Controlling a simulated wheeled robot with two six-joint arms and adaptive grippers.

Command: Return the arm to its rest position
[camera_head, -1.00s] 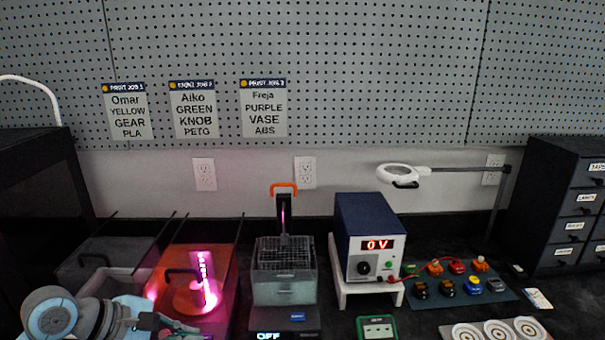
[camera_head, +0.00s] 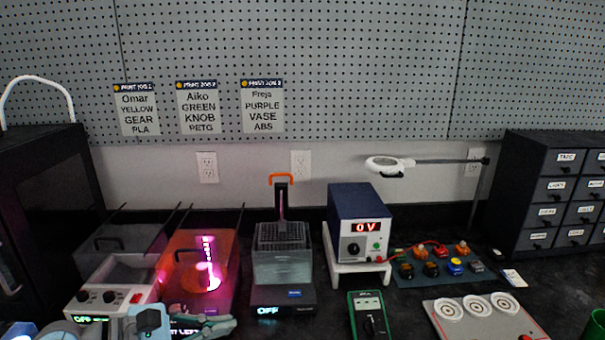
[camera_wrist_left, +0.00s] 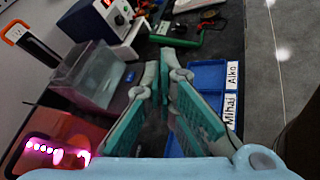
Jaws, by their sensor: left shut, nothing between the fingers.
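My left gripper (camera_head: 230,324) shows at the bottom left of the head view, in front of the orange glowing printer-like box (camera_head: 222,245). Its teal fingers are shut and hold nothing. In the left wrist view the fingers (camera_wrist_left: 168,110) extend forward over the bench, near a clear tank (camera_wrist_left: 92,75) and blue trays (camera_wrist_left: 205,80). Most of my left arm is cut off by the lower edge of the head view. My right gripper is in neither view.
A clear tank with a wire basket (camera_head: 283,262), a power supply reading 0 V (camera_head: 362,225) and a green multimeter (camera_head: 369,315) stand across the bench. Dark drawers (camera_head: 555,190) are at right. A white plate with three round pads (camera_head: 440,312) lies at front right.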

